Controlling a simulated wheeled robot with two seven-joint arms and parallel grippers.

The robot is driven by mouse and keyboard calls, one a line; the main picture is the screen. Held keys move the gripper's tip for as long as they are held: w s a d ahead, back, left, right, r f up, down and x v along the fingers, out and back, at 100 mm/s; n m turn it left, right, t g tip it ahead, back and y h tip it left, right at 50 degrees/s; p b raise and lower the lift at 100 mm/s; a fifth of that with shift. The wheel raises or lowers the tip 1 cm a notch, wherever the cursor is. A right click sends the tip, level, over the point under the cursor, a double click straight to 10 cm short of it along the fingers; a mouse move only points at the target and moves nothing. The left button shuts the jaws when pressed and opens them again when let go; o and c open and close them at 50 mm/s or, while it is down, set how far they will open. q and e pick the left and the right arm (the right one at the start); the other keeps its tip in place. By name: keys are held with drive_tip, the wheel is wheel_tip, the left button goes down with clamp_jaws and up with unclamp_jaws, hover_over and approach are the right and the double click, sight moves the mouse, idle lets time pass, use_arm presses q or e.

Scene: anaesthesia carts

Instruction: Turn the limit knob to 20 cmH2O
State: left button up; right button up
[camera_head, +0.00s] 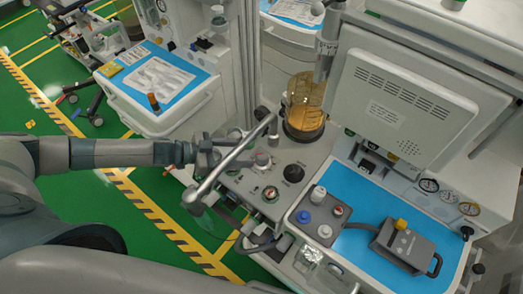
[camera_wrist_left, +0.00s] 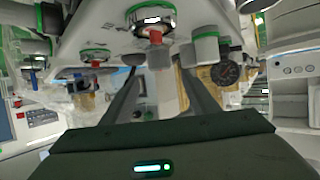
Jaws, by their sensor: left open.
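My left gripper (camera_head: 232,153) reaches in from the left, open and empty, beside the grey machine panel (camera_head: 240,185). Just right of its fingers is a pale knob with a reddish top (camera_head: 262,159). A black knob (camera_head: 294,173) and a small red-topped knob (camera_head: 270,193) are farther along the panel. I cannot read which is the limit knob, nor its scale. In the left wrist view my open fingers (camera_wrist_left: 160,85) point toward a red knob with a green collar (camera_wrist_left: 153,37); contact is not visible. My right gripper is not in view.
A shiny metal bar (camera_head: 230,160) slants across the panel, close to my left gripper. An amber canister (camera_head: 305,95) stands behind. A grey box with several knobs (camera_head: 318,215) is to the right. A dark gauge (camera_wrist_left: 226,72) shows in the wrist view.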

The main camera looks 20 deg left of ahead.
sight(261, 154)
use_arm(q)
drive_tip(key=p+x, duration=0.2)
drive_tip(key=x, duration=0.4)
drive_tip(key=shift+x, duration=0.75)
drive_tip(key=c, duration=1)
drive_tip(key=shift+c, duration=0.2)
